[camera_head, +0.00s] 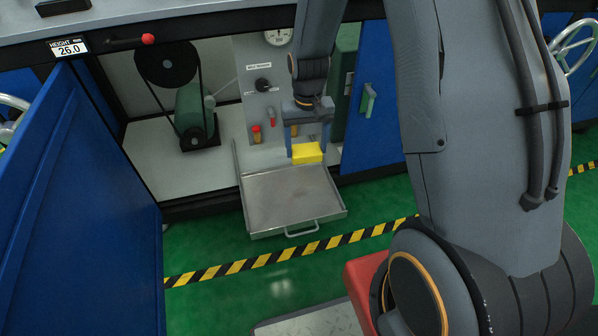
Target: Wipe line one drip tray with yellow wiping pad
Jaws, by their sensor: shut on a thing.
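A yellow wiping pad (307,154) is held in my gripper (306,143), whose two fingers come down on either side of it. The pad is at the back right part of the metal drip tray (290,200); I cannot tell whether it touches the tray surface. The drip tray is pulled out from the cabinet, with a handle (302,231) on its front edge. Its surface looks grey-brown, with a darker tint in the middle. The far right corner of the tray is partly hidden by the pad and gripper.
An open blue door (80,205) stands at the left, and another blue door (370,95) is right of the tray. A motor (193,112) and belt wheel (167,63) sit inside the cabinet. A gauge panel (262,75) is behind the tray. Black-yellow tape (270,258) crosses the green floor.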

